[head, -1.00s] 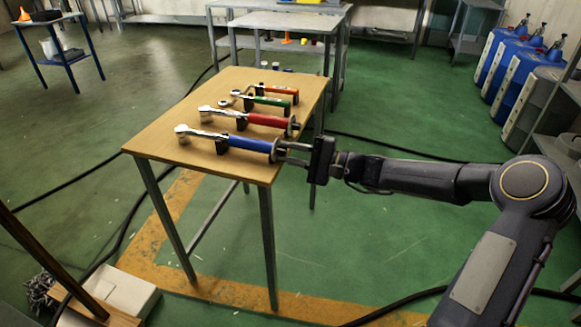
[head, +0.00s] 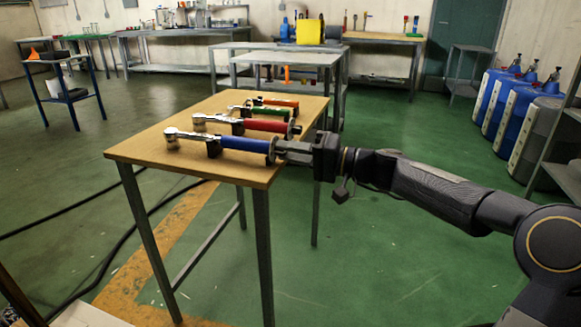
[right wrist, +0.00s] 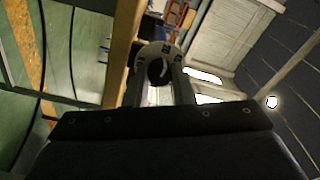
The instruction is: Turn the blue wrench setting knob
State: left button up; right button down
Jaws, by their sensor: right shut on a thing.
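The blue wrench (head: 243,144) lies nearest the front edge of the wooden table (head: 140,147), its metal head to the left and its handle end to the right. Its setting knob (right wrist: 160,70), a dark round end with a pale numbered ring, shows in the right wrist view. My right gripper (head: 281,150) reaches in from the right, its fingers closed on the knob end of the blue wrench. The fingers hide part of the knob in the head view. My left gripper is not in view.
A red wrench (head: 265,125), a green wrench (head: 243,112) and an orange wrench (head: 275,102) lie behind the blue one on dark holders. Grey tables (head: 285,60) stand behind. Blue containers (head: 510,100) stand at the right. Green floor lies open around the table.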

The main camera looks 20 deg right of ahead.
jog(key=shift+f+n+b, duration=0.1)
jog(key=shift+n+b, duration=0.35)
jog(key=shift+n, duration=0.05)
jog(key=c, duration=1.2)
grip_release()
jog(key=shift+c, duration=0.2)
jog(key=p+v, duration=0.1)
jog(key=v, duration=0.6)
jog(key=shift+s+d+p, duration=0.25)
jog(key=shift+d+p, duration=0.1)
jog(key=shift+p, duration=0.05)
